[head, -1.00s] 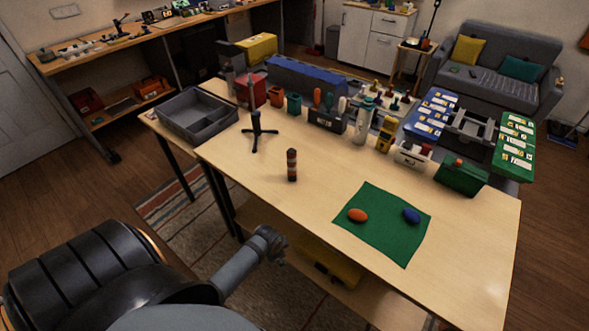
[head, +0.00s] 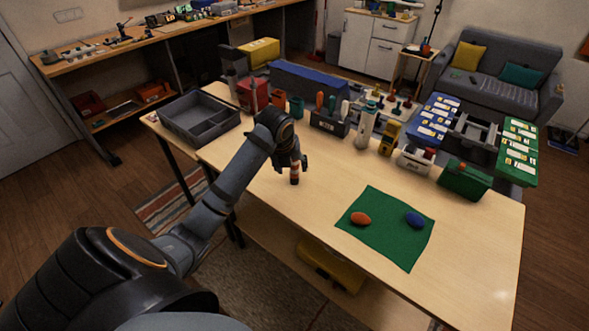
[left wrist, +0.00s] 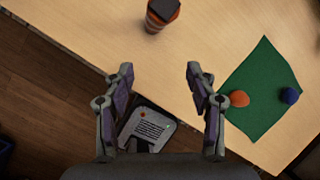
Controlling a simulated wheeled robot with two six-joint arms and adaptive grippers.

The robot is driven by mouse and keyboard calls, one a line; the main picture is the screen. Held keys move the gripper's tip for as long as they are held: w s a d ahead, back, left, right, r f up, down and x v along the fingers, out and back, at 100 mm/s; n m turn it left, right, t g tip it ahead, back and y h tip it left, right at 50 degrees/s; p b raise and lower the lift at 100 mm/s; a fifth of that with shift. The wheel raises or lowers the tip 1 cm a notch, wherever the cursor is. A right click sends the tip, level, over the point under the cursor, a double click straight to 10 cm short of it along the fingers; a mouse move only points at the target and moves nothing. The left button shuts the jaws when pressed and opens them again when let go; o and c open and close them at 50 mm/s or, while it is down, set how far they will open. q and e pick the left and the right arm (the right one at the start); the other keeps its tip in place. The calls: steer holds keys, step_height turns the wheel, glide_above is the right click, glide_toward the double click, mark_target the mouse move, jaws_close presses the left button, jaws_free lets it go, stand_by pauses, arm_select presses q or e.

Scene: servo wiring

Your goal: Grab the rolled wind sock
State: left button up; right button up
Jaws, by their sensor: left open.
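The rolled wind sock is most likely the small upright roll with orange and dark bands (head: 295,174), standing on the wooden table. In the left wrist view the roll (left wrist: 161,13) is at the top edge, partly cut off, beyond the fingertips. My left gripper (head: 300,164) is over the table at the roll and hides its upper part in the head view. In the left wrist view my left gripper (left wrist: 158,72) is open, with nothing between its fingers. The fingers and the roll are apart there. My right gripper is not in view.
A green cloth (head: 388,245) with an orange egg-shaped item (head: 361,218) and a blue one (head: 414,220) lies to the right. A grey divided bin (head: 178,128) stands at the left table end. Tools and boxes line the back. The front middle is clear.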

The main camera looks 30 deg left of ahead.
arm_select(q)
steer(key=w+a+r+m, duration=0.3)
steer(key=r+m, duration=0.2)
steer(key=p, duration=0.1)
glide_above(294, 168)
steer(key=f, duration=0.5)
steer(key=shift+s+a+f, duration=0.1)
steer(key=shift+s+a, duration=0.2)
steer(key=shift+a, duration=0.05)
steer(key=p+x, duration=0.1)
steer(key=x, duration=0.4)
steer(key=shift+d, duration=0.15)
jaws_close()
